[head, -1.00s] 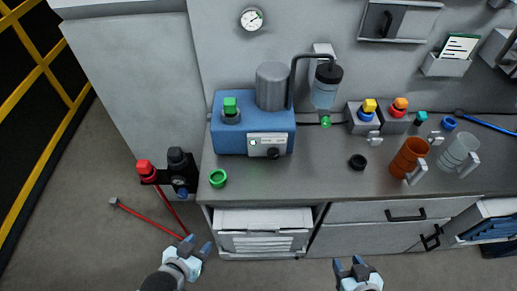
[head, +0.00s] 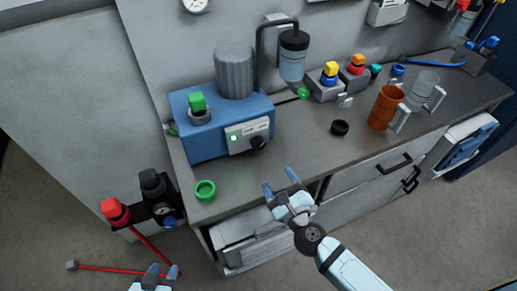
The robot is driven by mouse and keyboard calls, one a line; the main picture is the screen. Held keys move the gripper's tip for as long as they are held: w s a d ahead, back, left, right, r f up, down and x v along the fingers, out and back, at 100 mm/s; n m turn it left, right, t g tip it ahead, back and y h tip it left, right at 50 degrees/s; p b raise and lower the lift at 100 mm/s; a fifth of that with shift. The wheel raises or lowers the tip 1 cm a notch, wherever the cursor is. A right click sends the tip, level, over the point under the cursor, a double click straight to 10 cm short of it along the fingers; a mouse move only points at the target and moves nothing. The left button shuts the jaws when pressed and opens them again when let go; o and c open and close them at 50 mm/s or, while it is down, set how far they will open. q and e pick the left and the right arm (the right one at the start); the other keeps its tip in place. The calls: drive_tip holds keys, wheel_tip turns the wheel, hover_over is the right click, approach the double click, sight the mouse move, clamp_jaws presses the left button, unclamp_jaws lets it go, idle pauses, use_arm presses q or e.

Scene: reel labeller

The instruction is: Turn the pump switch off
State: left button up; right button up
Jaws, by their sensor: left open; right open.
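The blue pump unit (head: 205,148) stands on the left part of the grey counter, with a grey ribbed cylinder (head: 234,73) on top. Its white front panel (head: 246,135) carries a lit green lamp (head: 234,138) and a black knob (head: 258,143). A green block (head: 198,103) sits in a grey collar on its top left. I cannot tell which of these is the pump switch. My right gripper (head: 279,182) is open and empty, in front of the counter's front edge, below and right of the knob. My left gripper (head: 163,272) is open and empty, low at the bottom left.
A green ring (head: 205,191) lies near the counter's front left corner and a black ring (head: 340,128) lies mid-counter. An orange mug (head: 384,109) and a clear mug (head: 421,91) stand to the right. A red-knobbed black fixture (head: 115,211) is at the left.

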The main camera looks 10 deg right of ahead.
sight(259, 146)
drive_tip(key=w, duration=0.4)
drive_tip(key=w+a, duration=0.1)
drive_tip(key=w, duration=0.3)
drive_tip(key=w+a+p, duration=0.1)
drive_tip(key=w, duration=0.4)
drive_tip(key=shift+w+a, duration=0.1)
drive_tip(key=shift+a, duration=0.15)
drive_tip(key=shift+c, duration=0.4)
drive_tip(key=c, duration=0.8)
drive_tip(key=shift+c, duration=0.2)
